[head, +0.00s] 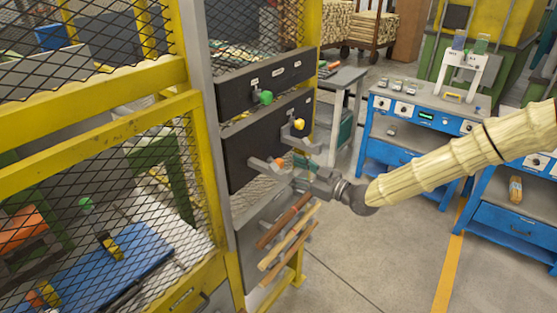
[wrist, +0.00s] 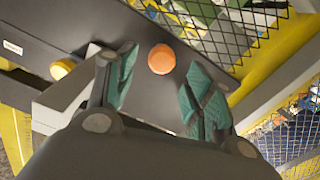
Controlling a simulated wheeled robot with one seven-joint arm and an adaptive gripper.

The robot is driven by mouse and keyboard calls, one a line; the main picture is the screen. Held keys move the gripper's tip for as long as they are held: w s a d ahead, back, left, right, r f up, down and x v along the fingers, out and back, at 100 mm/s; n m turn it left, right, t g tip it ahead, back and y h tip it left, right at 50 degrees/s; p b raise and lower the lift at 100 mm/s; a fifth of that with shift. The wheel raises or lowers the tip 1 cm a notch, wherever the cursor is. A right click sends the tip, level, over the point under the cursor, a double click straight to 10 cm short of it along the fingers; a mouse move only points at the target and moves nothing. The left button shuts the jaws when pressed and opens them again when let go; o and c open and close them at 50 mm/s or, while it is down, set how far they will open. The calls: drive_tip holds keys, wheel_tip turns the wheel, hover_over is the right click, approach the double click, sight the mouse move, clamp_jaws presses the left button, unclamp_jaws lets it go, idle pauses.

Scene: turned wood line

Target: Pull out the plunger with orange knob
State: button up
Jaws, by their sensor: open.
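The orange knob (head: 279,163) sits on the front of the lower dark panel (head: 240,150) in the head view, just left of my gripper (head: 297,168). In the wrist view the orange knob (wrist: 161,59) shows its round end, in the gap between the two teal fingertips of my gripper (wrist: 163,82). The fingers are apart, one on each side of the knob, with a visible gap to each. The plunger's shaft behind the knob is hidden.
A yellow knob (head: 299,124) is above right of the orange one, and a green knob (head: 265,98) is higher up. A grey bracket (wrist: 70,92) is close to the left finger. Wooden rods (head: 287,243) lie below. Yellow-framed mesh guarding (head: 190,100) stands left.

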sight(282, 165)
drive_tip(key=shift+p+x, duration=1)
drive_tip(key=shift+x, duration=1.95)
